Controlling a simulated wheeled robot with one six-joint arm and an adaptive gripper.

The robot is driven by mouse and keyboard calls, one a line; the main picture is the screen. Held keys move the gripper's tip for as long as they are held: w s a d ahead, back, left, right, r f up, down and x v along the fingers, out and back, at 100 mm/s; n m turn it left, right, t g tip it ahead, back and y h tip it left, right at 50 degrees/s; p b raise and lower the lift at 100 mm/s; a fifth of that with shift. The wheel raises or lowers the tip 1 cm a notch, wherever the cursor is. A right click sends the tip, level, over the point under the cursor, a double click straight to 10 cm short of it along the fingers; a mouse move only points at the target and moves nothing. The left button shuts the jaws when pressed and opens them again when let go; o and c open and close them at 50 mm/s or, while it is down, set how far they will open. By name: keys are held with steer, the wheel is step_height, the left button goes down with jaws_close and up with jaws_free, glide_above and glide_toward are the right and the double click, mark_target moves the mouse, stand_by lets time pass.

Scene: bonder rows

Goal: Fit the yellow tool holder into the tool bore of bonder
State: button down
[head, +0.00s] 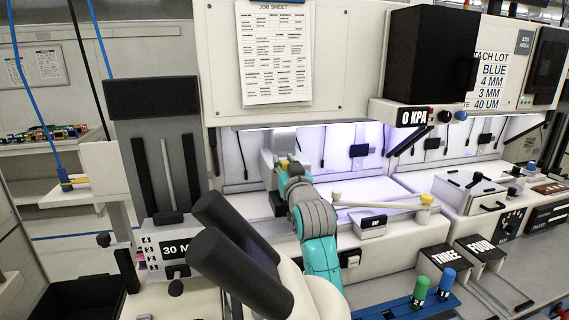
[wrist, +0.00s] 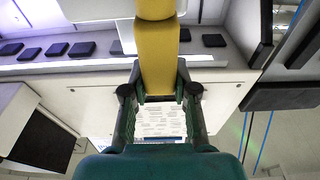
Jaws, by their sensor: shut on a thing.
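My gripper (wrist: 158,92) is shut on the yellow tool holder (wrist: 158,55), which stands between the dark green fingers and runs to the top edge of the wrist view. In the head view my teal and grey arm reaches into the lit bay of the bonder (head: 400,238). There the gripper is mostly hidden behind my own arm, and only a small yellow bit of the holder (head: 284,162) shows beside a grey upright part. I cannot make out the tool bore in either view, nor tell whether the holder touches it.
Black microscope eyepieces (head: 240,255) stand in front, left of my arm. A pale lever (head: 380,202) with a yellow knob lies to its right. A blue rack (head: 400,308) carries green and blue handles. Boxes marked THREE (head: 447,260) and FOUR (head: 481,250) stand right. A job sheet (head: 274,50) hangs above.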

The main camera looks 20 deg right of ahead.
steer(key=shift+f, duration=1.85)
stand_by(0.5)
steer(key=c, duration=0.8)
jaws_free()
steer(key=s, duration=0.4)
steer(key=s+f, duration=0.1)
steer(key=s, duration=0.6)
steer(key=shift+s+f, duration=0.4)
